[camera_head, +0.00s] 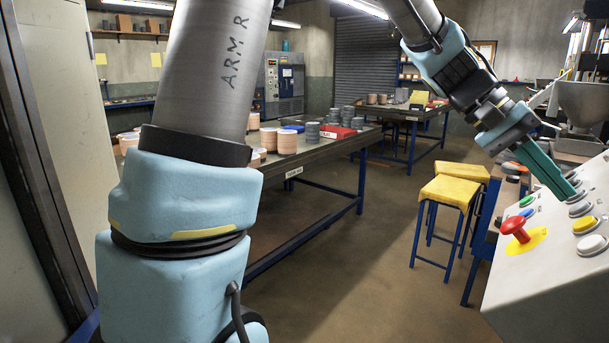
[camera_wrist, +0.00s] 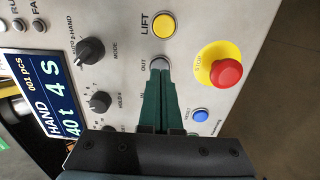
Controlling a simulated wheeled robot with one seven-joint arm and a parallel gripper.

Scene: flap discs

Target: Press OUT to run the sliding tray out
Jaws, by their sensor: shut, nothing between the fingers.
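The control panel (camera_head: 537,275) is at the right of the head view, and its face (camera_wrist: 122,20) fills most of the wrist view. The grey OUT button (camera_wrist: 159,62) sits beside the OUT label, below the yellow LIFT button (camera_wrist: 162,25). My gripper (camera_wrist: 158,74) is shut and empty, its green fingertips at the lower edge of the OUT button. I cannot tell whether they touch it. The fingers cover the panel beside the IN label. In the head view my gripper (camera_head: 572,194) points down at the panel's row of buttons. I cannot make out the sliding tray.
A red STOP knob (camera_wrist: 227,73) on a yellow disc stands up right of the fingers, with a blue button (camera_wrist: 200,115) below it. Dark mode knobs (camera_wrist: 91,51) and a display (camera_wrist: 47,95) reading HAND lie left. Yellow-topped stools (camera_head: 449,191) stand beyond the panel.

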